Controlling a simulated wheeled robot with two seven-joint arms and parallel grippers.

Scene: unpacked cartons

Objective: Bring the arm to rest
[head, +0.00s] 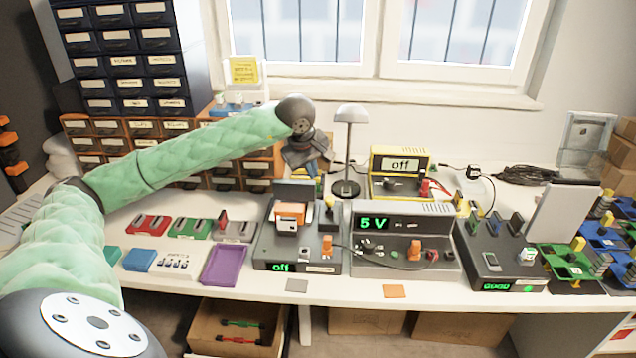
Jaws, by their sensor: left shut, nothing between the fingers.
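My left arm, in a green quilted sleeve, comes in from the lower left in the head view and reaches over the bench. Its dark left gripper (309,158) is raised above the back of the white bench (130,285), left of the grey lamp. The gripper is shut and empty. Its fingertips are small and partly merge with the dark things behind. My right gripper is not in view.
Below the gripper stands a grey device (325,262) reading "off". To its right are a "5 V" supply (440,263), a yellow "off" unit (416,163) and a lamp (351,115). Drawer cabinets (125,65) stand behind the arm. A purple tray (224,265) lies in front.

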